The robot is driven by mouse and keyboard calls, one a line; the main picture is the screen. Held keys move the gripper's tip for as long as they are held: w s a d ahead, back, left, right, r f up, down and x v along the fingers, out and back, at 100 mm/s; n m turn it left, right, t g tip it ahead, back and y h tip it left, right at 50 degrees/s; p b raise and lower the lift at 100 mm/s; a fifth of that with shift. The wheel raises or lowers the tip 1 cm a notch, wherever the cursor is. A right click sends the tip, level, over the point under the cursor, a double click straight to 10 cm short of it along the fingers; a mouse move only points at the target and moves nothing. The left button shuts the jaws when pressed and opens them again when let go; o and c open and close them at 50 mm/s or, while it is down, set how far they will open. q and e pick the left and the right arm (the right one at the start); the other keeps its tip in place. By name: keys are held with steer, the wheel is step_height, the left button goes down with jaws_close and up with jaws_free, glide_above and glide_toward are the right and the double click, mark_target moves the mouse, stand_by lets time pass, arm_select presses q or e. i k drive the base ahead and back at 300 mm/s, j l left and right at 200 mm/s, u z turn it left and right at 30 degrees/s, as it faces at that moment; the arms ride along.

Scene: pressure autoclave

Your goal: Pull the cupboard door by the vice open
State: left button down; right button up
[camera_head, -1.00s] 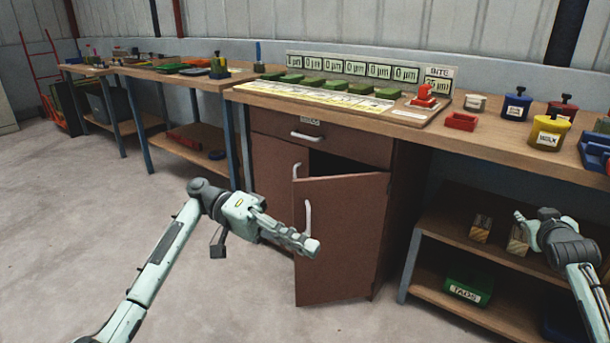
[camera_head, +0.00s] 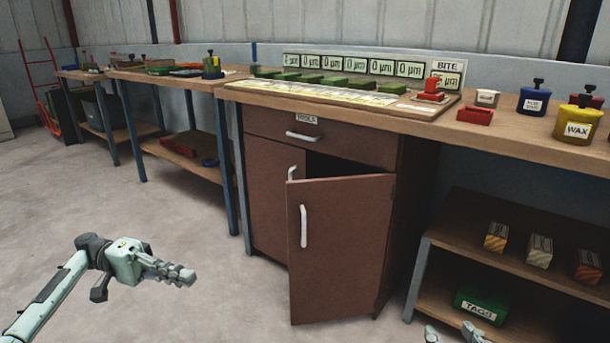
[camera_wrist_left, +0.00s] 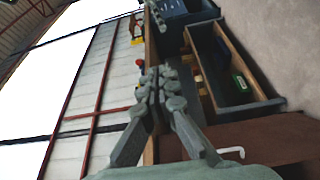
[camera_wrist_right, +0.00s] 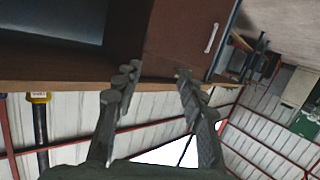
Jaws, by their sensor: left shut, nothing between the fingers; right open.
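The brown cupboard (camera_head: 268,200) under the bench has two doors. Its right door (camera_head: 345,245) stands ajar, swung out toward me, with a dark gap above it and a white upright handle (camera_head: 303,226). The left door looks closed, partly hidden behind it. My left gripper (camera_head: 190,277) is shut and empty, left of the ajar door and apart from it; its closed fingers show in the left wrist view (camera_wrist_left: 160,85). My right gripper (camera_head: 455,335) is open at the bottom edge, right of the cupboard, also seen in its wrist view (camera_wrist_right: 155,70). I cannot identify a vice for certain.
A red device (camera_head: 432,90) and a red tray (camera_head: 475,115) are on the bench above. A shelf unit (camera_head: 510,255) with small blocks and a green TAGS box (camera_head: 482,305) stands to the right. The concrete floor (camera_head: 180,230) left of the cupboard is clear.

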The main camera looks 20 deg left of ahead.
mark_target(338, 227)
steer(key=i, duration=1.75)
